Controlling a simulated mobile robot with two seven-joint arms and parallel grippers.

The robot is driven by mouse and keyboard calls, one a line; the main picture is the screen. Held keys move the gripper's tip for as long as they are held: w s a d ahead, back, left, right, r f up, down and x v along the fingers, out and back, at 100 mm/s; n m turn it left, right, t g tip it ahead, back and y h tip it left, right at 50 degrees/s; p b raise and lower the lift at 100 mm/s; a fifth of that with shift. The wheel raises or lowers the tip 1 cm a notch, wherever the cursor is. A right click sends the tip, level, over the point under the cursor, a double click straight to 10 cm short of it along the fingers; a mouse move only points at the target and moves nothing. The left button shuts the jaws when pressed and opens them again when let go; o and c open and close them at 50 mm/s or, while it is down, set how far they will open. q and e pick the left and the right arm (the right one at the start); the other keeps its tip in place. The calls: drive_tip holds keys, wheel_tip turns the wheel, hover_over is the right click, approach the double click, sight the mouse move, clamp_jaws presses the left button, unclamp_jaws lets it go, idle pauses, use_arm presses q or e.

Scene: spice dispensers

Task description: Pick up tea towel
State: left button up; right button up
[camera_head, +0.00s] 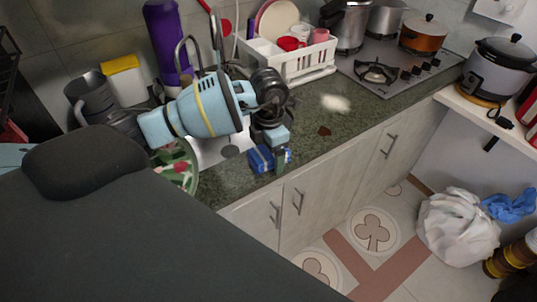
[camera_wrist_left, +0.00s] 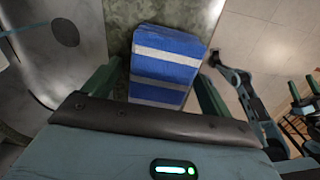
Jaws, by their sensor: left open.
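The tea towel (camera_wrist_left: 165,68) is blue with white stripes and looks folded into a block. In the left wrist view it lies on the green counter, between my left gripper's two dark green fingers. Its lower end is hidden by the gripper body. In the head view the tea towel (camera_head: 260,159) shows as a small blue patch near the counter's front edge, partly covered by the gripper. My left gripper (camera_head: 279,160) points down over it, open, with the fingers on either side of it. I cannot tell whether they touch it.
A steel sink (camera_wrist_left: 52,50) lies left of the towel in the wrist view. A white dish rack (camera_head: 300,63) and a stove (camera_head: 385,72) stand farther back. The green counter (camera_head: 345,122) is mostly clear right of the gripper. Cabinet doors (camera_head: 310,190) drop below its edge.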

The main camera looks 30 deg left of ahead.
use_arm(q)
drive_tip(key=c, duration=1.1)
drive_tip(key=shift+r, duration=0.1)
drive_tip(key=shift+r, duration=0.9)
drive_tip(key=shift+s+d+r, duration=0.25)
drive_tip(key=shift+d+r, duration=0.25)
drive_tip(key=shift+r, duration=0.3)
drive_tip(key=s+d, duration=0.2)
drive_tip(key=d, duration=0.2)
drive_tip(key=s+d+r, duration=0.1)
drive_tip(key=s+d, duration=0.2)
drive_tip(key=d, duration=0.1)
drive_tip(key=s+d, duration=0.2)
drive_tip(key=d, duration=0.2)
drive_tip(key=shift+s+d+r+b, duration=0.2)
drive_tip(key=shift+s+d+b, duration=0.15)
drive_tip(key=shift+s, duration=0.05)
